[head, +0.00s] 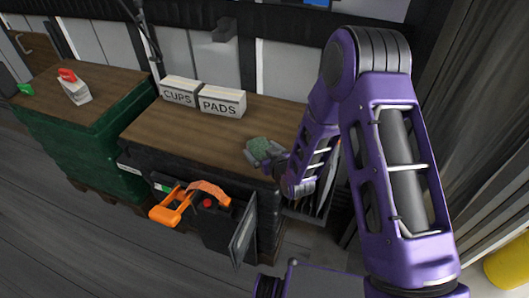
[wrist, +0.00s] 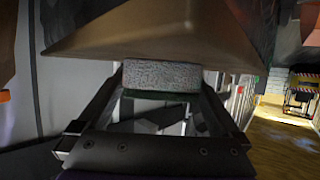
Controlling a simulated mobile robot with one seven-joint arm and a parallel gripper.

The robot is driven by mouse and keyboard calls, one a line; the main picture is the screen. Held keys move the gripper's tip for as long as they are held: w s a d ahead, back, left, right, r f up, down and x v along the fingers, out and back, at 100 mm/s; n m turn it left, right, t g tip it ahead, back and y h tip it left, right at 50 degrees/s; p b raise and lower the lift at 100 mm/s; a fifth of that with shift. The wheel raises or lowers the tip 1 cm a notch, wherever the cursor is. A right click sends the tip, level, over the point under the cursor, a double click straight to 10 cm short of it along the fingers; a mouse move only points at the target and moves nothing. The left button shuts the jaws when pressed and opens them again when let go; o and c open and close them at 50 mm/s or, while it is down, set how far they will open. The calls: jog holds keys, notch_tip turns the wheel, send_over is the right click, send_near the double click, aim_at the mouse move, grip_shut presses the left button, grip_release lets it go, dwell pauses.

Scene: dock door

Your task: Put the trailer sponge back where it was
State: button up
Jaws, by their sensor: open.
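The trailer sponge (head: 260,144) shows as a small green block at the right front part of the brown wooden top (head: 200,130). In the wrist view the sponge (wrist: 160,76) is a grey, rough block with a green edge below it. My gripper (head: 262,154) is at the sponge, low over the wooden top. In the wrist view its two fingers (wrist: 163,82) are apart, one at each side of the sponge. Whether they touch it, I cannot tell. The gripper partly hides the sponge in the head view.
White boxes marked CUPS (head: 178,93) and PADS (head: 222,102) stand behind on the wooden top. Orange (head: 170,207) and black gear hangs at the front. The top's middle is clear.

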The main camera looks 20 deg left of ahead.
jog(key=p+v, duration=0.1)
jog(key=v, duration=1.1)
jog(key=shift+r, duration=0.2)
